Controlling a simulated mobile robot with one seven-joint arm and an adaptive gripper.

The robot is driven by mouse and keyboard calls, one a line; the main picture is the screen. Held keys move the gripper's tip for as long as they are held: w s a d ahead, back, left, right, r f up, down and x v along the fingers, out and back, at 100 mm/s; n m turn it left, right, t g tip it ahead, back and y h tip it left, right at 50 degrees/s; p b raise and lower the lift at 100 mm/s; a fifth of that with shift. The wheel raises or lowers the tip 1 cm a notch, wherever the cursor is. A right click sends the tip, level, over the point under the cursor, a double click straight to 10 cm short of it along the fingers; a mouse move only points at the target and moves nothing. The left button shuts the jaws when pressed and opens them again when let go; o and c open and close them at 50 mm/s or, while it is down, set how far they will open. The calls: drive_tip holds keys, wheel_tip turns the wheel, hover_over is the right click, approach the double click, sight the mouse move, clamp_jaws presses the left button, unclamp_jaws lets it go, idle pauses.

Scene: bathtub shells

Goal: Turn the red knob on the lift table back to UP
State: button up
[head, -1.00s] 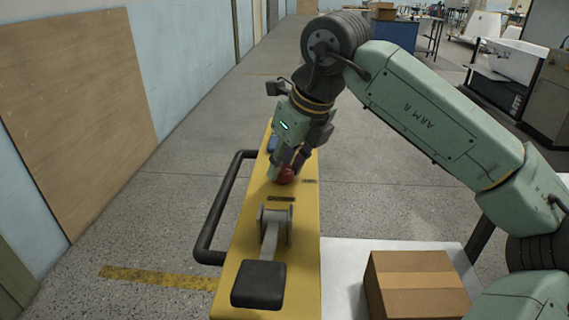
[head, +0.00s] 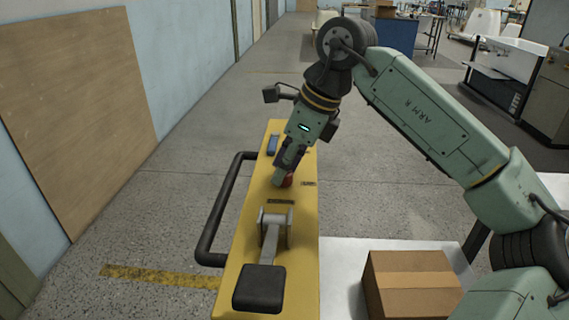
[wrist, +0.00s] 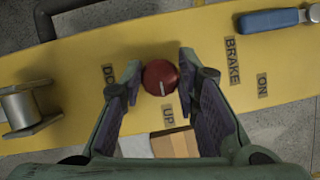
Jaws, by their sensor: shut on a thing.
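The red knob (head: 287,182) sits on the yellow top of the lift table (head: 238,255). In the wrist view the round red knob (wrist: 160,75) lies between my two fingers. My gripper (wrist: 161,80) is shut on it, one finger at each side; in the head view my gripper (head: 280,179) reaches down to it and partly hides it. A pale pointer line on the knob points down in the wrist view, towards the UP label (wrist: 168,115). The DOWN label (wrist: 108,75) is partly hidden by the left finger.
A blue brake lever (wrist: 268,20) lies beyond the BRAKE label (wrist: 232,62). A grey bracket with a black pedal (head: 259,288) stands nearer in the head view. A dark handrail (head: 220,210) runs along the left side; a cardboard box (head: 415,285) is at the right.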

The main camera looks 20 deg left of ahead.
drive_tip(key=o, duration=1.2)
drive_tip(key=shift+c, duration=0.2)
drive_tip(key=v, duration=1.2)
drive_tip(key=shift+s, duration=0.1)
